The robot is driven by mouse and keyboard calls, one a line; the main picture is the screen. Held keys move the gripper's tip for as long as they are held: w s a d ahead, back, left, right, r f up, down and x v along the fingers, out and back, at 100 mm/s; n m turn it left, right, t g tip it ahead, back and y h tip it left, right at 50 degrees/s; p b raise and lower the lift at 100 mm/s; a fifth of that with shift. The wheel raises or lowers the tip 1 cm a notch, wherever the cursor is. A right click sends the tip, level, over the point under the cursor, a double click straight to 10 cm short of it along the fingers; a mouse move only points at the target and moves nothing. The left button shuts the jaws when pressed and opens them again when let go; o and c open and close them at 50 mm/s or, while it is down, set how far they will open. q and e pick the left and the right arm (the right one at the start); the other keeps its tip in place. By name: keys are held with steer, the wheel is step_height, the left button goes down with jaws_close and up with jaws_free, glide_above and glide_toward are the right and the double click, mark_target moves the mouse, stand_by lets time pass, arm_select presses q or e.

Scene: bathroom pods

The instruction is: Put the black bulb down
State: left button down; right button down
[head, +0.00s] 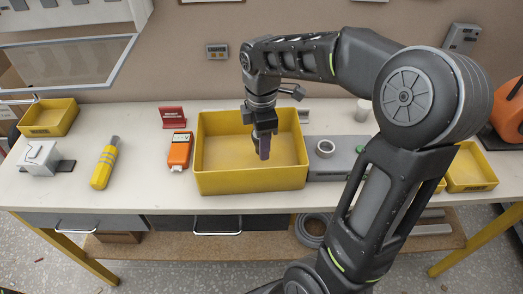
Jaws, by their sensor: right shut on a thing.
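My right gripper (264,129) points down over the large yellow bin (250,185) in the middle of the workbench. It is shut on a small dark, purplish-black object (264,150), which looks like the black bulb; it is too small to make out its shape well. The object hangs over the inside of the bin, towards its right half. I cannot tell how high it is above the bin floor. The visible bin floor looks empty. My left gripper is not in view.
Left of the bin are an orange device (180,150), a red holder (173,117), a yellow bottle (104,166) and a small yellow bin (48,118). Right of it are a grey box (335,157) with a tape roll (325,148) and another yellow bin (470,170). Bench (145,190) is bare between items.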

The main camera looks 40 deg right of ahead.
steer(key=shift+f, duration=1.8)
steer(key=shift+f, duration=0.2)
steer(key=c, duration=0.7)
jaws_free()
steer(key=shift+c, duration=0.2)
steer(key=shift+r, duration=0.1)
step_height(320, 180, up, 12)
steer(key=shift+r, duration=0.1)
